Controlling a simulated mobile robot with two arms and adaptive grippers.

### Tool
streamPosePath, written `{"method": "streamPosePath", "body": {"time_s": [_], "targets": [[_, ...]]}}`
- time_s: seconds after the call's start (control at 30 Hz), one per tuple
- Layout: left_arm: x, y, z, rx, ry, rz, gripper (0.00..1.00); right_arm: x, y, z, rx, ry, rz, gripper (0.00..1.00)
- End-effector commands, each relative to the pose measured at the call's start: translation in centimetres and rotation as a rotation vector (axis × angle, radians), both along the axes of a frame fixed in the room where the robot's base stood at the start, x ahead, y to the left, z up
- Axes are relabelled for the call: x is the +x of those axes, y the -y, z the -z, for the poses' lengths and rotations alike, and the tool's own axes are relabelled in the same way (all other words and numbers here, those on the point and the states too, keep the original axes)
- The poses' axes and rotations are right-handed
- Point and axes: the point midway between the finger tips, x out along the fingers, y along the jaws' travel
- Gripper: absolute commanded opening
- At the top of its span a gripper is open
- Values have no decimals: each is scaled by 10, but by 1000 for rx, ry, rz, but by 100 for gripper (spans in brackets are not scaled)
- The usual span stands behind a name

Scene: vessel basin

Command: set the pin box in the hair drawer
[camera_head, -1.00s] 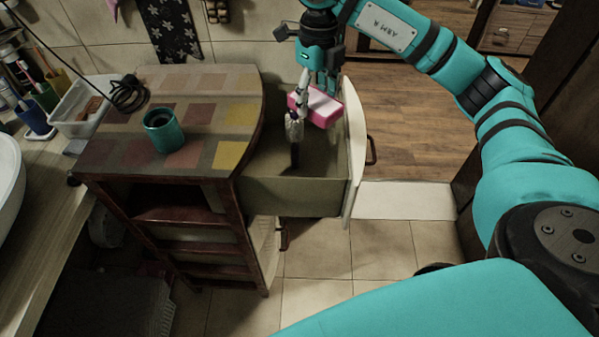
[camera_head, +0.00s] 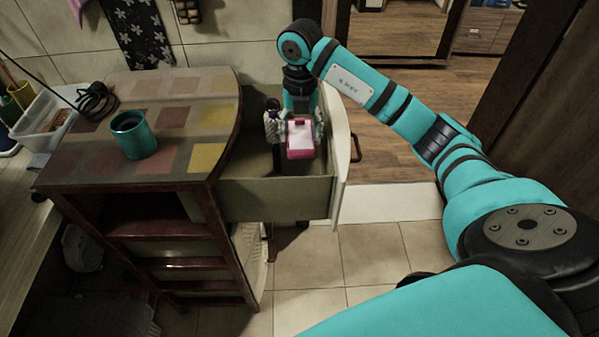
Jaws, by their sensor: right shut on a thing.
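The pin box (camera_head: 301,139) is a small pink box with a pale top. My right gripper (camera_head: 300,130) reaches down from above and is shut on it, with the fingers at its left and right sides. It is inside the open hair drawer (camera_head: 262,199), below the level of the rim. My left gripper is out of view.
The drawer's white front (camera_head: 342,150) with its handle (camera_head: 355,148) juts out to the right. A teal cup (camera_head: 133,134) stands on the tiled cabinet top (camera_head: 95,170). A coiled black cable (camera_head: 98,100) and a white tray (camera_head: 38,135) are further left.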

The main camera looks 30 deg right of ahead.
Motion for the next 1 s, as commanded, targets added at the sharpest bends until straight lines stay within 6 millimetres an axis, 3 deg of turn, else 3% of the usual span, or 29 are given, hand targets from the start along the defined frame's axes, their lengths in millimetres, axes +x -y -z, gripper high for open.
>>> {"method": "streamPosePath", "body": {"time_s": [0.2, 0.33, 0.57, 0.8, 1.0], "targets": [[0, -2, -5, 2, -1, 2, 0, -1, -1, 58, 1, -4, 0, 18], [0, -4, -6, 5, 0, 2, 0, -1, 0, 82, 1, -2, -1, 18], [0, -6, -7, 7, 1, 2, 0, 0, -1, 100, 2, 1, 0, 18], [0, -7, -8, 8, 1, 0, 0, 0, -1, 133, 2, -1, 0, 18], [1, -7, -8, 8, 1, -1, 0, 1, 0, 137, 0, 2, -1, 18]]}}
